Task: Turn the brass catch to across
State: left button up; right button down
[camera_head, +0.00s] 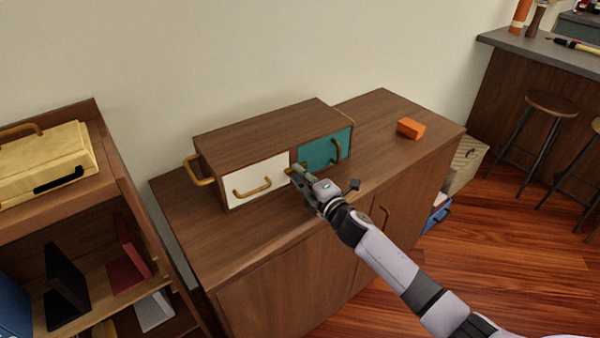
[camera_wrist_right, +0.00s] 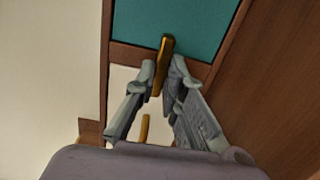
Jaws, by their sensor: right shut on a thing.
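A wooden cabinet box (camera_head: 262,130) with a white front (camera_head: 248,182) and a teal front (camera_head: 318,150) stands on a sideboard. The brass catch (camera_wrist_right: 166,52) is at the wooden divider between the two fronts. In the wrist view it lies across the divider, its upper end over the teal front (camera_wrist_right: 180,25). My right gripper (camera_wrist_right: 160,75) is shut on the catch, one finger on each side. In the head view the right gripper (camera_head: 297,174) hides most of the catch. My left gripper is not in view.
Brass handles (camera_head: 252,190) stick out from both fronts, and another (camera_head: 197,170) from the box's left side. An orange block (camera_head: 411,128) lies on the sideboard (camera_head: 385,108) to the right. A shelf unit (camera_head: 118,165) stands at left.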

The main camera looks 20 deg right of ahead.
dwell(0.5)
jog(key=c, duration=1.7)
grip_release()
jog(key=shift+o, duration=0.2)
jog(key=v, duration=1.2)
jog(key=shift+d+m, duration=0.1)
jog(key=shift+m, duration=0.2)
